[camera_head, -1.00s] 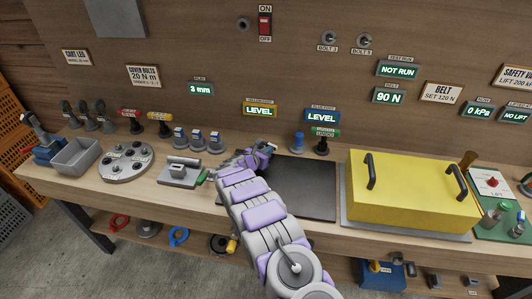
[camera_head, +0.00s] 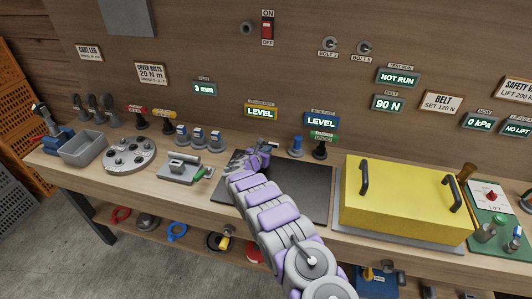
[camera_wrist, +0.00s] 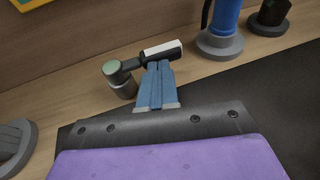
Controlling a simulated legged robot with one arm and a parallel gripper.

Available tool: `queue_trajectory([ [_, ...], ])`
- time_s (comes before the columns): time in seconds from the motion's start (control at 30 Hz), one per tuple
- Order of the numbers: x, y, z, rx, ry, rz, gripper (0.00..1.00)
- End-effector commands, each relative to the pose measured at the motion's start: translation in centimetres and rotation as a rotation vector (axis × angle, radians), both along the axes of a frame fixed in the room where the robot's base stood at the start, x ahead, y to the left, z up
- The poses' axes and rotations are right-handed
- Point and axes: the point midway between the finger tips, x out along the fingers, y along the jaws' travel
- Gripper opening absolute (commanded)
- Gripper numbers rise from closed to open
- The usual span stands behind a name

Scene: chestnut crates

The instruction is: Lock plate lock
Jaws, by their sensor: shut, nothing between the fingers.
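A small lever lock (camera_wrist: 120,75) stands on the wooden bench behind the black plate (camera_wrist: 285,105). It has a round grey-green pivot post and a dark handle (camera_wrist: 163,50) with a white strip, pointing right in the wrist view. My gripper (camera_wrist: 158,66) is shut, with nothing between its fingers. Its blue fingertips are at the handle's near side, close to it or touching; I cannot tell which. In the head view my gripper (camera_head: 262,148) is above the back of the black plate (camera_head: 305,187), and my arm covers part of the plate. The lock is mostly hidden there.
A blue post (camera_head: 296,146) and a black one (camera_head: 320,150) stand right of my gripper. A yellow lidded box (camera_head: 405,205) with two handles is further right. A grey clamp block (camera_head: 180,170) lies left. The wall rises close behind.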

Motion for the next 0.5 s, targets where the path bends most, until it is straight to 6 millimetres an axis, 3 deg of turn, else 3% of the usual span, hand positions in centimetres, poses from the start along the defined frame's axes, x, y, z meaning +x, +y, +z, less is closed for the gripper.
queue_trajectory([
  [0.2,0.6,-1.8,0.3,0.007,0.002,0.075,0.0],
  [0.5,1.4,-1.0,-0.1,-0.001,0.002,0.133,0.0],
])
